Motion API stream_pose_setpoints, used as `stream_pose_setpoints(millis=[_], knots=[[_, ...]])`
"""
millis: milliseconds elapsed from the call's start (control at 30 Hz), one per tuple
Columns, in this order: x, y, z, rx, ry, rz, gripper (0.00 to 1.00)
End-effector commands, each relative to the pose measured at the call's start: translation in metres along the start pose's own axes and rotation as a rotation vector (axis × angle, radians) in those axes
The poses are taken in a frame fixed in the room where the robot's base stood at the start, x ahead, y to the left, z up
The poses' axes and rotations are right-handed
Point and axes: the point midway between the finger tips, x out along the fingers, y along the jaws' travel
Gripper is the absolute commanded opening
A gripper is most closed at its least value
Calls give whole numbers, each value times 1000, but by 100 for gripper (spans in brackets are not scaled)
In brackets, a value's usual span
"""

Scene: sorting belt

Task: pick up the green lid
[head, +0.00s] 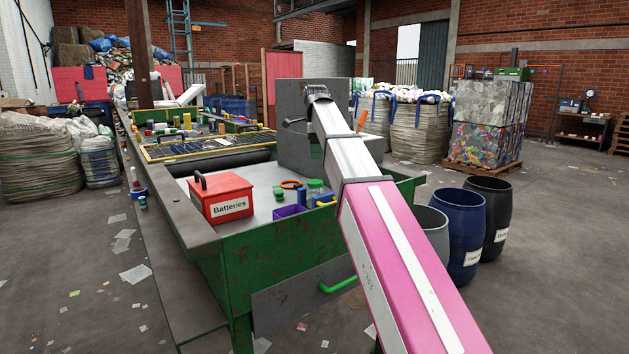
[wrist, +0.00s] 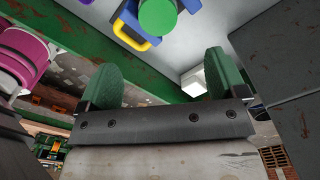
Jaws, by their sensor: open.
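A green round lid (head: 315,184) sits on the grey sorting surface in the head view, among small items just left of my arm. A green round top (wrist: 158,17), seemingly the same lid, shows at the top edge of the wrist view, beside a blue piece with a yellow handle (wrist: 133,38). My gripper (wrist: 160,78) is open, its two green fingers apart with nothing held between them. The lid lies beyond the fingertips, not between them. In the head view my arm mostly hides the gripper.
A red Batteries box (head: 220,198), a purple bin (head: 288,211) and an orange ring (head: 291,184) share the surface. A tall grey housing (head: 295,100) stands close behind, its dark side near my right finger in the wrist view. A green table rim (head: 270,240) borders the front.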

Motion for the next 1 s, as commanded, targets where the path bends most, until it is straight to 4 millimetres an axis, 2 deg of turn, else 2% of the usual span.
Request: stream_pose_setpoints(millis=[333, 567, 900, 1000], knots=[[45, 2, 0, 0, 0, 2, 90], [60, 1, -1, -1, 0, 1, 90], [102, 3, -3, -1, 0, 1, 90], [106, 3, -2, -1, 0, 0, 90]])
